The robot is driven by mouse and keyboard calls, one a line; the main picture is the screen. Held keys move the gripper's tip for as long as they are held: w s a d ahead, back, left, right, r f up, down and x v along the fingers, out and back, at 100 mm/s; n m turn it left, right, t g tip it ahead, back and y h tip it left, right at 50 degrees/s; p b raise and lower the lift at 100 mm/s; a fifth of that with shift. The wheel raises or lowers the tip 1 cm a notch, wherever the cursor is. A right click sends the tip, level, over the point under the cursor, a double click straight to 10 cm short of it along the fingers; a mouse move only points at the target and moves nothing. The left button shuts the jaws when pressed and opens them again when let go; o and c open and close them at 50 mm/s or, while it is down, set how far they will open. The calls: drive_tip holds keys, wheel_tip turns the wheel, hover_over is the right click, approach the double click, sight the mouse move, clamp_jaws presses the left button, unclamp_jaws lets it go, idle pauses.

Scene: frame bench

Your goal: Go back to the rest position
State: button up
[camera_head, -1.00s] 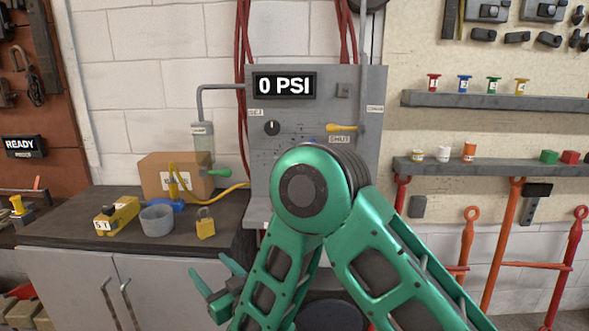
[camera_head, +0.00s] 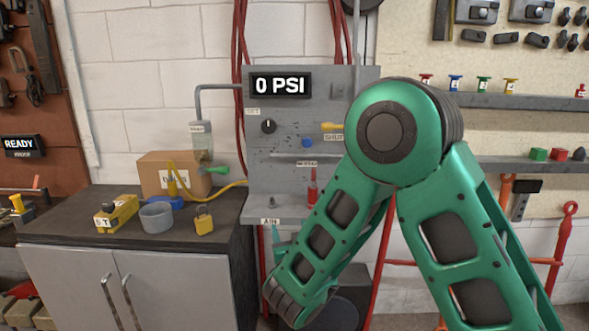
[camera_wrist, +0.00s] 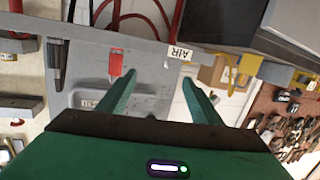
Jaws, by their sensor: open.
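My gripper shows in the wrist view (camera_wrist: 158,92), with its two green fingers spread apart and nothing between them. In the head view my green arm is folded in front of the right part of the grey panel (camera_head: 228,125). There the gripper is mostly hidden behind the forearm; only a bit of green shows beside the panel's lower edge. The panel's display (camera_head: 281,86) reads 0 PSI. A red tool (camera_head: 312,188) stands on the panel's lower ledge, apart from my gripper.
A dark-topped cabinet (camera_head: 75,238) at left holds a cardboard box (camera_head: 160,165), a grey cup (camera_head: 157,218), a yellow padlock (camera_head: 204,222) and a yellow block (camera_head: 117,213). Shelves (camera_head: 525,101) with small coloured items hang at right. Red hoses (camera_head: 240,40) run beside the panel.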

drive_tip(key=d+r+m+g+h, duration=0.3)
drive_tip(key=d+m+h, duration=0.35)
drive_tip(key=d, duration=1.65)
drive_tip(key=s+d+m+g+h, duration=0.1)
drive_tip(key=s+d+g+h, duration=0.45)
drive_tip(key=d, duration=0.85)
drive_tip(key=s+d+f+m+g+y, duration=0.15)
drive_tip(key=s+d, duration=0.25)
drive_tip(key=s, duration=0.5)
drive_tip(key=s+d+m+g+y, duration=0.1)
drive_tip(key=s+d+g+y, duration=0.15)
drive_tip(key=s+d, duration=0.45)
drive_tip(key=s+a+g+y, duration=0.2)
drive_tip(key=s+a, duration=0.1)
drive_tip(key=s, duration=0.7)
drive_tip(key=s+a+g+y, duration=0.1)
drive_tip(key=s+a+y, duration=0.1)
drive_tip(key=s, duration=0.9)
drive_tip(key=shift+a+r+g, duration=0.3)
drive_tip(key=shift+a+g, duration=0.05)
drive_tip(key=shift+a, duration=0.25)
drive_tip(key=shift+w, duration=0.1)
